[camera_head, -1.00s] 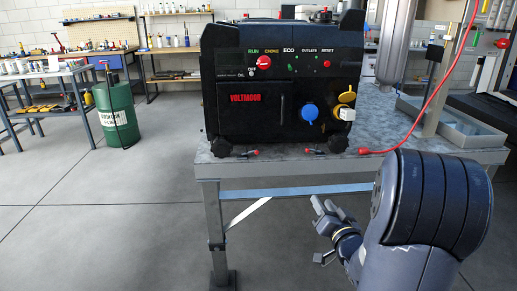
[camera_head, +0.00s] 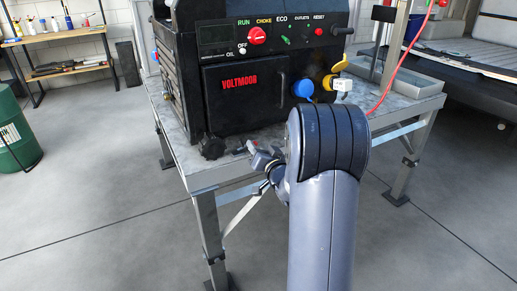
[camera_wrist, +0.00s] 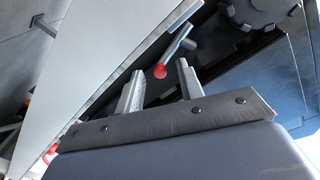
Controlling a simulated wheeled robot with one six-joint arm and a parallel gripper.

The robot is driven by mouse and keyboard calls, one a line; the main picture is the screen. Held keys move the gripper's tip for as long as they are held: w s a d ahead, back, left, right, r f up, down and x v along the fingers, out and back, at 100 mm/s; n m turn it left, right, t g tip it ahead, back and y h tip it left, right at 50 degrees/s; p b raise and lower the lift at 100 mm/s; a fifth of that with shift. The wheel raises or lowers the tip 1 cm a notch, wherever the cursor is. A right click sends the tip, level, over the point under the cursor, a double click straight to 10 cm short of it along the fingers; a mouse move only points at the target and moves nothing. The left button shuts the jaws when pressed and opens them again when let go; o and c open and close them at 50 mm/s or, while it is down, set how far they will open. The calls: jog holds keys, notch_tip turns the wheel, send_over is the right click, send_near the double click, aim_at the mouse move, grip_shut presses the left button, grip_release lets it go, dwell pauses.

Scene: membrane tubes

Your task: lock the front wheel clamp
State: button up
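The front wheel clamp shows in the wrist view as a grey metal lever (camera_wrist: 176,42) with a red ball end (camera_wrist: 160,71), near a black knobbed wheel (camera_wrist: 255,12). My gripper (camera_wrist: 160,68) is open. Its two grey fingers stand either side of the red ball in the picture, but I cannot tell whether the ball is at their depth. In the head view my gripper (camera_head: 260,158) is at the table's front edge, close to the generator's front wheel (camera_head: 212,146). My arm hides part of the front edge and the other wheel there.
The black generator (camera_head: 245,85) stands on the grey table (camera_head: 205,176), with blue and yellow sockets low on its front. A red cable (camera_head: 408,55) hangs at the right. A green drum (camera_head: 15,135) stands at the left. The floor in front is clear.

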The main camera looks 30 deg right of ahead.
jog(key=shift+c, duration=0.2)
grip_shut()
jog(key=shift+b, duration=0.3)
jog(key=a+r+n+y+b, duration=0.1)
jog(key=a+r+n+b, duration=0.3)
jog(key=n+b, duration=0.8)
jog(key=shift+a+n+t+b, duration=0.4)
jog(key=shift+a+n, duration=0.35)
jog(key=shift+n, duration=1.05)
jog(key=shift+s, duration=0.1)
